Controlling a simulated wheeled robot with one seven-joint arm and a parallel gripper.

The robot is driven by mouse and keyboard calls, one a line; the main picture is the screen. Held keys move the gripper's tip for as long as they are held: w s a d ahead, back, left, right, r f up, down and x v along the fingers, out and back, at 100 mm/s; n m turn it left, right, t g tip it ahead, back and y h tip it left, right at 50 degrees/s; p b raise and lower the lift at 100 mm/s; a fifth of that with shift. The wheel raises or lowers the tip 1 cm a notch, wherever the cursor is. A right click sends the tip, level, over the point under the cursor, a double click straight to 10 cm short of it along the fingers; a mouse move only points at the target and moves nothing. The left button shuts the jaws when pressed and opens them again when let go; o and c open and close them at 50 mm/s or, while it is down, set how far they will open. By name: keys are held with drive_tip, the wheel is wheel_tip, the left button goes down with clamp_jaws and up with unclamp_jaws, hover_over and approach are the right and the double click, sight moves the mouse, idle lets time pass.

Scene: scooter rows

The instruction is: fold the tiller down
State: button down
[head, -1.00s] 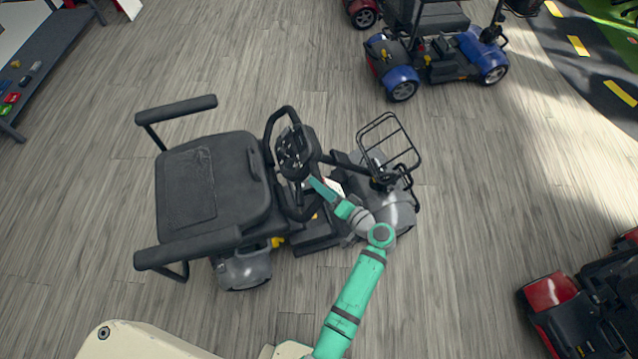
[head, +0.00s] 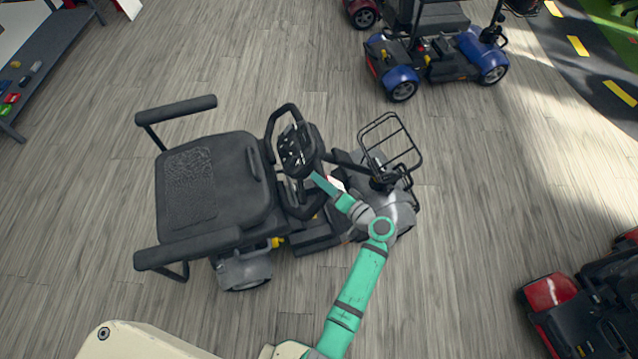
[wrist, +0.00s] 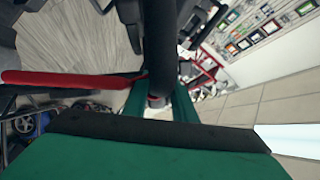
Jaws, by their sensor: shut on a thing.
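The grey-fendered scooter stands in front of me, its seat (head: 205,185) on the left. Its tiller (head: 298,150), with a black looped handlebar and control panel, stands raised between the seat and the front basket (head: 390,147). My gripper (head: 314,177) reaches to the tiller just below the control panel. In the wrist view a thick black bar of the tiller (wrist: 161,50) passes between the green fingers of my gripper (wrist: 158,104), which are shut on it. The exact contact is partly hidden in the head view.
A blue scooter (head: 440,58) stands at the upper right. A red scooter (head: 585,300) stands at the lower right. A dark shelf (head: 50,62) with small coloured items is at the upper left. Wooden floor around the grey scooter is clear.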

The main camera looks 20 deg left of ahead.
drive_tip(key=shift+w+d+r, duration=0.35)
drive_tip(key=shift+d+r, duration=0.1)
drive_tip(key=shift+r, duration=0.05)
drive_tip(key=c, duration=1.5)
unclamp_jaws()
drive_tip(key=shift+o, duration=0.2)
drive_tip(key=shift+d, duration=0.1)
drive_tip(key=v, duration=1)
drive_tip(key=shift+s+d, duration=0.15)
drive_tip(key=shift+d, duration=0.1)
